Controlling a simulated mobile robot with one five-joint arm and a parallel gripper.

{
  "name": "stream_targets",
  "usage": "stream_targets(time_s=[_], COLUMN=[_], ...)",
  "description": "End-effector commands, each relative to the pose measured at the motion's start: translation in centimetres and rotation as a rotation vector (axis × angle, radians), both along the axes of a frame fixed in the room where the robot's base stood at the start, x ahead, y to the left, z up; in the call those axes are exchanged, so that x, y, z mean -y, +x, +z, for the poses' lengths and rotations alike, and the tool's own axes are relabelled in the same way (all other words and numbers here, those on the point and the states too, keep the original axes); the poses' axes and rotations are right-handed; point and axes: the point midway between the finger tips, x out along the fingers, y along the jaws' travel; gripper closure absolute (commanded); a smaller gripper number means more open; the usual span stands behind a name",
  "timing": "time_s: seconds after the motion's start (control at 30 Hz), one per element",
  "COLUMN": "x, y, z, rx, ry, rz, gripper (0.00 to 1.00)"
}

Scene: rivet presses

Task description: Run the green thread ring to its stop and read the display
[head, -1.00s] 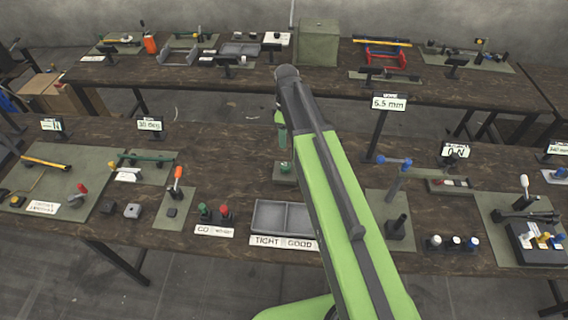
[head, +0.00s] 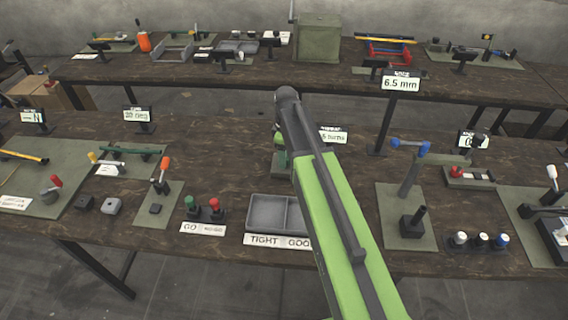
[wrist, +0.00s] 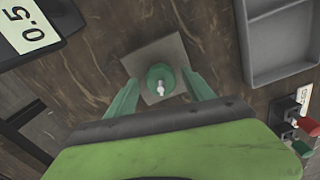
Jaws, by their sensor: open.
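The green thread ring (wrist: 160,79) sits around a pale metal stud on a square grey-green plate (wrist: 138,62) in the wrist view. My gripper (wrist: 160,76) is open, with one green finger on either side of the ring. I cannot tell whether the fingers touch it. A display (wrist: 28,30) at the upper left of the wrist view reads 0.5. In the head view a display (head: 334,136) behind my arm shows "5 turns", its left part hidden. The ring's plate (head: 281,174) shows left of my arm, and my gripper is mostly hidden there.
A grey two-part tray (head: 268,212) marked TIGHT and GOOD stands in front; its corner shows at the wrist view's upper right. Green and red gauges (head: 203,209) stand left of it. A post display (head: 400,84) reads 6.5 mm. Bare wood surrounds the plate.

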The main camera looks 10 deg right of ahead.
Motion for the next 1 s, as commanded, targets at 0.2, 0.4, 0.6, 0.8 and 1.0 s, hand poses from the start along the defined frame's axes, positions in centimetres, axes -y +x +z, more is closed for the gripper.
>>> stream_targets(time_s=[0.2,0.4,0.6,0.8,1.0], x=[-0.04,-0.06,-0.05,-0.46,-0.40], y=[0.00,0.00,0.03,0.07,0.11], z=[-0.02,-0.01,-0.02,-0.01,-0.01], rx=[0.000,0.000,0.001,0.002,0.003], ry=[0.000,0.000,0.000,0.000,0.001], rz=[0.000,0.001,0.001,0.001,-0.032], gripper=[0.39,0.61,0.87,1.00,1.00])
